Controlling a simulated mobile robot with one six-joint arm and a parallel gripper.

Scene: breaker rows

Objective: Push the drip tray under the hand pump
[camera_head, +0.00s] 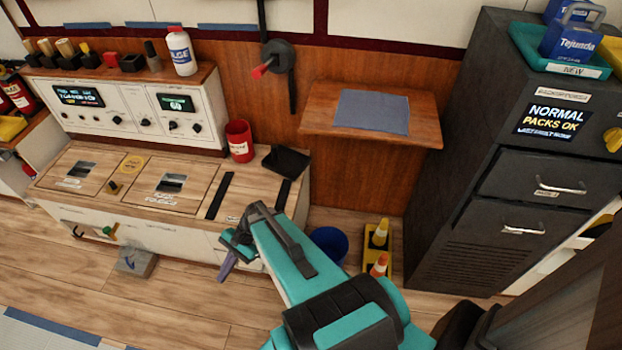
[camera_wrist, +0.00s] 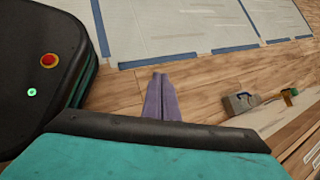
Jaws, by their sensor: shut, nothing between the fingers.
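A black shallow tray (camera_head: 287,160), which looks like the drip tray, sits at the back right end of the wooden counter (camera_head: 130,205). A dark round fitting with a red handle, which looks like the hand pump (camera_head: 278,55), is mounted on a vertical pipe on the wall above. The tray appears slightly right of the pump; exact alignment is hard to tell. My gripper (camera_head: 226,266) is in front of the counter, below its top and apart from the tray. Its purple fingers (camera_wrist: 161,97) are together and empty in the wrist view, over the floor.
A red cup (camera_head: 240,141) stands left of the tray on the counter. Dark strips (camera_head: 219,196) lie on the counter. A blue bucket (camera_head: 330,243) and a yellow holder with cones (camera_head: 379,248) stand on the floor. A grey block (camera_head: 136,261) is on the floor at left.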

